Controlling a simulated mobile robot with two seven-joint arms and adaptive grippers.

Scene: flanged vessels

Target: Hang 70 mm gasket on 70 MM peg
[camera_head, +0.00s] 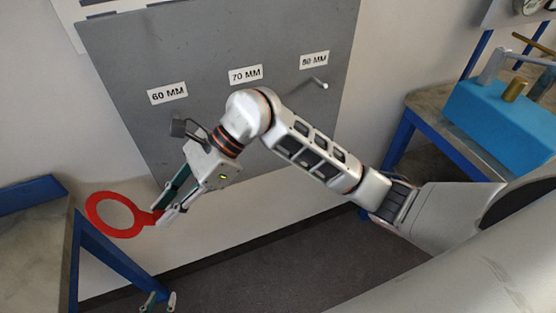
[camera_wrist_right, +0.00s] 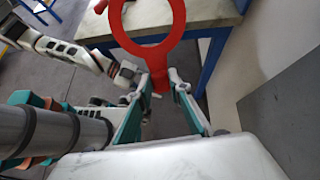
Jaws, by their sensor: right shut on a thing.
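A red ring gasket (camera_head: 91,208) with a tab is held out to the left of my right gripper (camera_head: 163,217) in the head view. My right gripper is shut on the gasket's tab. The gasket also shows in the right wrist view (camera_wrist_right: 178,38), at the tips of the right gripper (camera_wrist_right: 158,84). A grey board (camera_head: 210,45) on the wall carries the labels 60 MM, 70 MM (camera_head: 246,75) and a third at the right. My right arm hides the area under the 70 MM label, and I see no peg there. My left gripper (camera_head: 158,302) shows only its fingertips at the bottom edge, apart.
A peg (camera_head: 321,84) sticks out under the rightmost label. A table with blue legs (camera_head: 110,250) stands at the left, close to the gasket. A blue toolbox (camera_head: 500,115) sits on a bench at the right. Open floor lies below the board.

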